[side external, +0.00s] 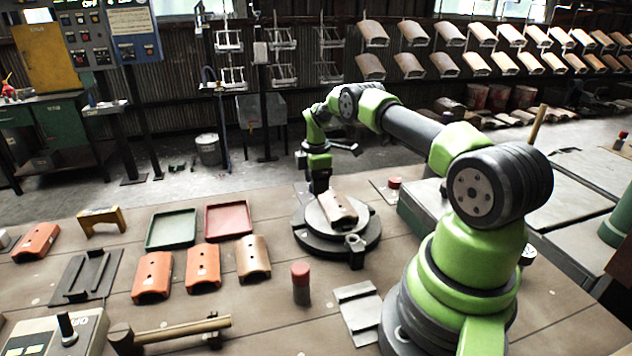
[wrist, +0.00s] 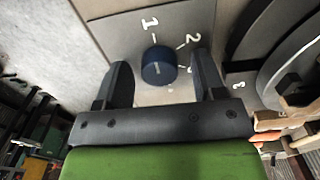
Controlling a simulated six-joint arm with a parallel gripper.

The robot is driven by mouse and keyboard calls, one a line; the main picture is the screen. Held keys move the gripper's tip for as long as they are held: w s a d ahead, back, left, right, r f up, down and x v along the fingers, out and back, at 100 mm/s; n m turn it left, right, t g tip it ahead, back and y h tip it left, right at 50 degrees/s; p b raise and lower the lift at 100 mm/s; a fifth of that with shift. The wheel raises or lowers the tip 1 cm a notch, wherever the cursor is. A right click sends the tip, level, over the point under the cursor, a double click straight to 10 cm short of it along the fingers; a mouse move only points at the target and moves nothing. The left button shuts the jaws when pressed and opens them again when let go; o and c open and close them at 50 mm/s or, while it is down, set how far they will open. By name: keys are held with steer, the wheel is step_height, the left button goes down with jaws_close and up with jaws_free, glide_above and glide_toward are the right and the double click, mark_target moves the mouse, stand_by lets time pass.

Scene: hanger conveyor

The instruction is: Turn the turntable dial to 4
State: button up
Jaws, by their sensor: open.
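The dial is a round dark blue knob (wrist: 158,66) with a short pale line on it, on a grey plate (wrist: 185,20) in the wrist view. White marks 1 and 2 show on the plate; another mark beside my right finger is partly hidden. I cannot tell which number the line points to. My gripper (wrist: 158,72) is open, one finger on each side of the knob, with gaps visible. In the side view my gripper (side external: 319,185) is low at the back of the round turntable (side external: 308,231); the dial is hidden there.
A brown tile (side external: 338,207) lies on the turntable. A green tray (side external: 171,230), a red tray (side external: 229,221) and several orange tiles (side external: 203,267) lie to the left. A red-topped post (side external: 301,284) stands in front. A mallet (side external: 175,332) lies near the front edge.

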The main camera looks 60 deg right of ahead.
steer(key=c, duration=0.9)
